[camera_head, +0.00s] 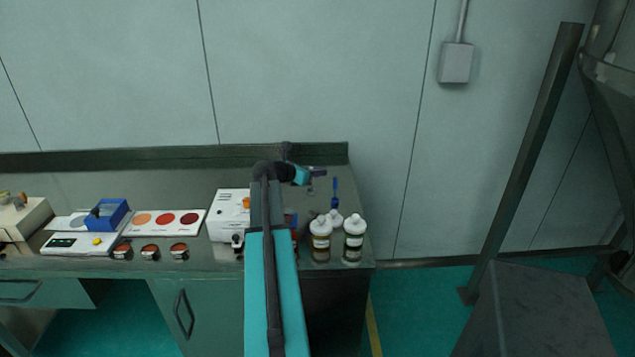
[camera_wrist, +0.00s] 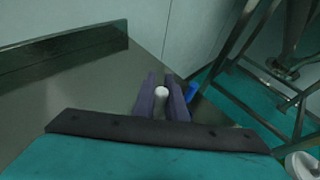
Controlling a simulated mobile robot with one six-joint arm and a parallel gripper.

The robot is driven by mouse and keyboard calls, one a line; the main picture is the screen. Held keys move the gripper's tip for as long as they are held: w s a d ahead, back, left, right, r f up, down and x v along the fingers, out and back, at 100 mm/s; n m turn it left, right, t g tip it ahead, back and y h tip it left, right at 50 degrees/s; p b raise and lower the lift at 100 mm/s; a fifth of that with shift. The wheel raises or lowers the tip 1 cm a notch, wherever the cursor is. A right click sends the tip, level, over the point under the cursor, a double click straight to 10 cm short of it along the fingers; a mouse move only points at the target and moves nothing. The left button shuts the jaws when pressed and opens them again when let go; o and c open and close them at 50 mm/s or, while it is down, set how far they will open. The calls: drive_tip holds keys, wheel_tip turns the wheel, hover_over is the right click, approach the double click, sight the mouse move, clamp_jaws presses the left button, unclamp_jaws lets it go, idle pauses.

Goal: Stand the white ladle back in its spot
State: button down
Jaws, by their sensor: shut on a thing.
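My gripper (camera_wrist: 163,98) is shut on a slim thing with a white round end, seen end-on between the two dark fingers in the wrist view. It is likely the white ladle (camera_wrist: 162,91); its lower part is hidden. In the head view my gripper (camera_head: 318,174) is over the back right of the bench, and the ladle cannot be made out clearly there. A blue-handled tool (camera_head: 335,188) stands upright just right of and in front of my gripper. Its blue handle (camera_wrist: 193,91) also shows right of the fingers in the wrist view.
A white box (camera_head: 229,215) is left of my arm. Further left are a colour card (camera_head: 165,222), several small jars and a scale (camera_head: 78,243). The bench's back right is mostly clear.

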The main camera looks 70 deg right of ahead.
drive_tip(key=shift+f, duration=0.2)
drive_tip(key=shift+f+p, duration=0.3)
drive_tip(key=shift+f, duration=1.55)
drive_tip(key=shift+f, duration=0.1)
drive_tip(key=c, duration=1.8)
unclamp_jaws()
drive_tip(key=b+v, duration=0.2)
drive_tip(key=v, duration=1)
